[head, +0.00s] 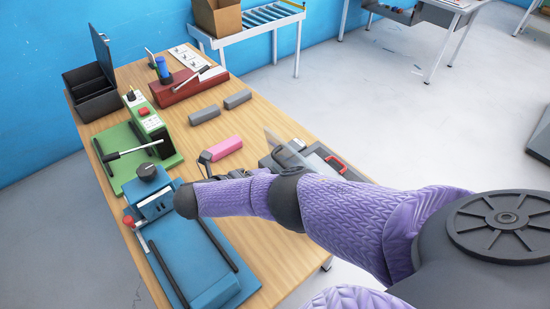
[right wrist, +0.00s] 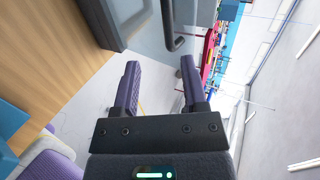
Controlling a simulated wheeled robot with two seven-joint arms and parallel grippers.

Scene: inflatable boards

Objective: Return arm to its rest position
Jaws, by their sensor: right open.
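My right arm (head: 330,205), in a purple knitted sleeve with dark joints, comes in from the right in the head view and reaches over the near part of the wooden table. Its hand is mostly hidden behind the arm there, so I cannot place it clearly. In the right wrist view my right gripper (right wrist: 158,66) is open, with two purple-padded fingers apart and nothing between them. Pale floor shows between the fingers, with a grey device and its dark bent handle just beyond. My left gripper is in neither view.
The wooden table (head: 262,236) holds a blue fixture (head: 205,262), a green fixture (head: 120,170), a red fixture (head: 188,88), a black open box (head: 92,95), a pink block (head: 226,148) and two grey blocks. A grey device with a red handle lies by the right edge. Open floor lies right.

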